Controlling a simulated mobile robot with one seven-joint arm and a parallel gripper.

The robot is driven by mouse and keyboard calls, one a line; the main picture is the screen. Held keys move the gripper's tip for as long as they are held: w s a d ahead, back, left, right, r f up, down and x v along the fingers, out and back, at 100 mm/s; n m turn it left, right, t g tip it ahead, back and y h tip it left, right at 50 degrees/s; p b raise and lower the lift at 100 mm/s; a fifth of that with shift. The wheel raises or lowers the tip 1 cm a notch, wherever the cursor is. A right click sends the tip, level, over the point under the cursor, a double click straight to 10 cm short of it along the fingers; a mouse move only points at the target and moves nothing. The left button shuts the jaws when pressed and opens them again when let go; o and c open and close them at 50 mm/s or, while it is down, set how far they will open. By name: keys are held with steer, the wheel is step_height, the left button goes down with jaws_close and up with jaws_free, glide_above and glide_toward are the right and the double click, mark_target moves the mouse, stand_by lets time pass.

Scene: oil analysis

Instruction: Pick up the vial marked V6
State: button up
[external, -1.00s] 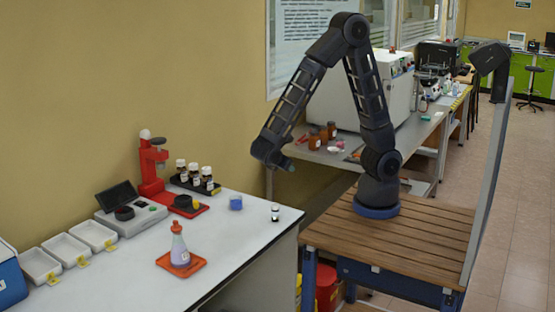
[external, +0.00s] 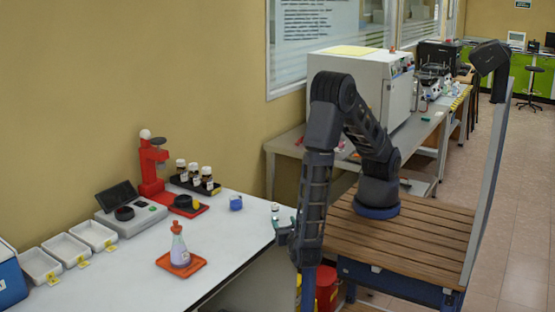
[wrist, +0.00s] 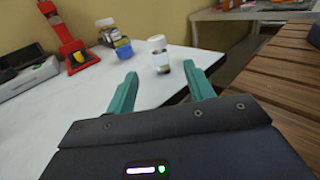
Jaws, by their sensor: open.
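A small vial (external: 275,209) with a white cap stands upright near the right corner of the white table. In the wrist view the vial (wrist: 160,58) shows a pale label, too blurred to read, and dark contents at the bottom. My gripper (external: 285,224) is at the table's right edge, just in front of the vial and partly overlapping it in the external view. In the wrist view my gripper (wrist: 160,74) has its teal fingers apart and empty, with the vial beyond and between the fingertips.
A blue container (external: 236,202) stands left of the vial. Several capped bottles stand in a black rack (external: 213,190) behind it. A red press (external: 151,168), a flask (external: 179,246) on an orange tray and white trays (external: 68,249) are farther left. The table (external: 225,250) is bare near its front edge.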

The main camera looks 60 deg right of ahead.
mark_target(276, 210)
steer(key=shift+x, duration=2.8)
steer(key=shift+r+x, duration=0.15)
steer(key=shift+x, duration=1.15)
steer(key=shift+r+x, duration=0.15)
steer(key=shift+x, duration=1.1)
steer(key=shift+w+a, duration=0.1)
steer(key=c, duration=1)
